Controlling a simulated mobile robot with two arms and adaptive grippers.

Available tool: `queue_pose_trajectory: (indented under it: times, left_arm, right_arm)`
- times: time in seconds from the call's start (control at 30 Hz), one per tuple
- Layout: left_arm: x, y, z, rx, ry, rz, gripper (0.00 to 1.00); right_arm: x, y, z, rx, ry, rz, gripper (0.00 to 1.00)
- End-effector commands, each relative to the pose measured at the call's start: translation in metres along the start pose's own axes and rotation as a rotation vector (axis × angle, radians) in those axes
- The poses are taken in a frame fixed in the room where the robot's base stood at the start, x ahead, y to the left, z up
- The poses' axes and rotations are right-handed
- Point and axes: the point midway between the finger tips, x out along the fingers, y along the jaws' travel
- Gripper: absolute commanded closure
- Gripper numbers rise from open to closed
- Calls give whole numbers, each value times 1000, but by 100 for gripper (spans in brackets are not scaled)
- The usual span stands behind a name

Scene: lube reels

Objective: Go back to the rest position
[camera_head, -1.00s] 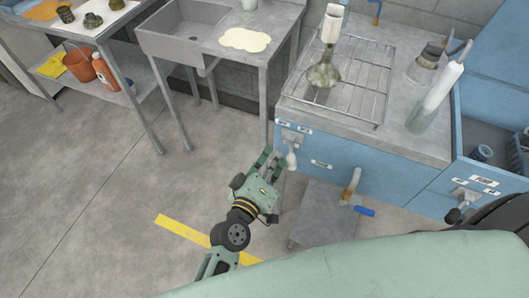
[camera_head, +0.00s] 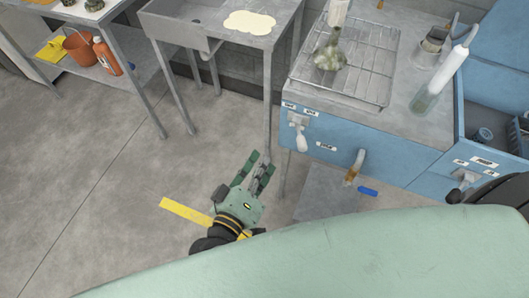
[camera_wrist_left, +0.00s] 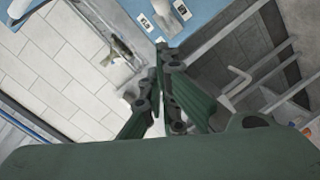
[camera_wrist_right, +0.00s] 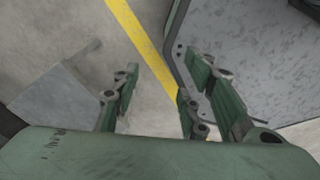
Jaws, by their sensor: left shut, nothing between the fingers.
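My left gripper (camera_head: 262,162) is green and black and points away from me over the floor, left of the blue cabinet's front. It is shut and empty. In the left wrist view its fingertips (camera_wrist_left: 162,52) are close together, with nothing between them. My right gripper is outside the head view. In the right wrist view its fingers (camera_wrist_right: 160,66) are spread apart over the floor, with nothing between them.
The blue cabinet (camera_head: 375,150) carries a wire rack (camera_head: 368,75) with a flask, and a white-topped bottle (camera_head: 440,80). A metal sink table (camera_head: 180,30) stands behind. Floor at left is clear.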

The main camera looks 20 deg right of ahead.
Motion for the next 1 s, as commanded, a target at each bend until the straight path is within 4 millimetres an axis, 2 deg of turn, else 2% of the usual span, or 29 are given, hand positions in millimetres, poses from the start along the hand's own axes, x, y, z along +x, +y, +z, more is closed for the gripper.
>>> queue_pose_trajectory:
  times: [0.13, 0.4, 0.6, 0.7, 0.77, 0.87, 0.97, 1.0]
  left_arm:
    - [-3, 1, 1, 0, 0, 0, 100]
    - [-3, 1, 1, 0, 0, 0, 100]
    - [-3, 1, 1, 0, 0, 0, 100]
    - [-3, -7, 4, 7, -7, -14, 100]
    - [-3, -22, 10, 23, -20, -42, 100]
    - [-5, -70, 29, 73, -62, -129, 100]
    - [-18, -136, 56, 141, -130, -251, 100]
    - [-26, -165, 67, 168, -160, -303, 100]
  right_arm:
    - [0, 0, -1, 1, 1, 0, 60]
    - [0, -16, -5, 7, 5, -19, 60]
    - [0, -20, -5, 5, 6, -23, 60]
    - [0, -19, -5, 4, 6, -22, 60]
    - [0, -18, -5, 4, 5, -21, 60]
    - [0, -15, -4, 3, 5, -18, 60]
    - [0, -12, -4, 1, 4, -14, 60]
    - [0, -11, -3, 1, 4, -13, 60]
